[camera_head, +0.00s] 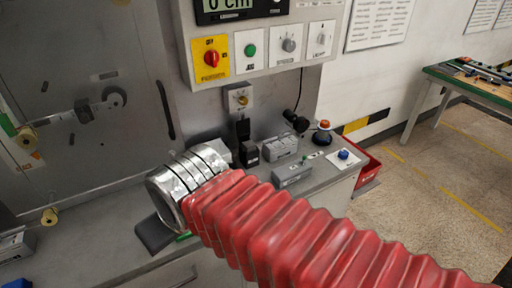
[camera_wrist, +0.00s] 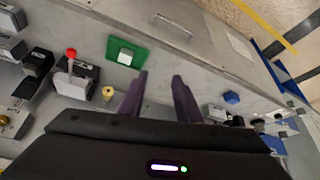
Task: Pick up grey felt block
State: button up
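My gripper (camera_wrist: 158,75) is open in the wrist view, with two dark purple fingers apart and nothing between them. It is above the grey counter, close to a green square pad (camera_wrist: 126,53). In the head view my red sleeved arm and its metal cuff hide the fingers. I cannot tell for sure which thing is the grey felt block. A grey box-like piece (camera_head: 293,176) lies on the counter right of the cuff in the head view. Grey block-like pieces also stand at the left edge of the wrist view, but their material is unclear.
A box with a red-knobbed lever (camera_wrist: 77,75) and a small brass knob (camera_wrist: 108,92) stand left of the fingers. A blue knob (camera_wrist: 231,97) is to their right. A control panel (camera_head: 262,48) hangs above the counter. A red bin (camera_head: 368,172) stands at its right end.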

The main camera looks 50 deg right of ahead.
jog(key=shift+d, duration=0.15)
jog(key=shift+o, duration=0.4)
jog(key=shift+o, duration=0.7)
jog(key=shift+d, duration=0.15)
jog(key=o, duration=0.3)
jog(key=w+d+h, duration=0.1)
jog(key=w+d, duration=0.1)
jog(key=d, duration=0.2)
jog(key=w+d+f+m+t+h, duration=0.1)
jog(key=w+d, duration=0.2)
jog(key=d, duration=0.2)
jog(key=w+d+m+t+h, duration=0.1)
jog(key=w+d, duration=0.2)
jog(key=d, duration=0.1)
jog(key=shift+w+d+f+h, duration=0.15)
jog(key=shift+w+f+h, duration=0.05)
jog(key=shift+f+h, duration=0.15)
jog(key=shift+o, duration=0.2)
jog(key=w+d+f+t+h, duration=0.1)
jog(key=d+f+t, duration=0.15)
jog(key=d, duration=0.75)
jog(key=w+d+f+t+h, duration=0.1)
jog(key=d+f, duration=0.3)
jog(key=d, duration=0.6)
jog(key=s+d+f+m+t, duration=0.1)
jog(key=s+d+f+t, duration=0.1)
jog(key=s, duration=0.4)
jog(key=shift+d+f+m+t+y, duration=0.4)
jog(key=shift+d+t, duration=0.3)
jog(key=shift+t, duration=0.45)
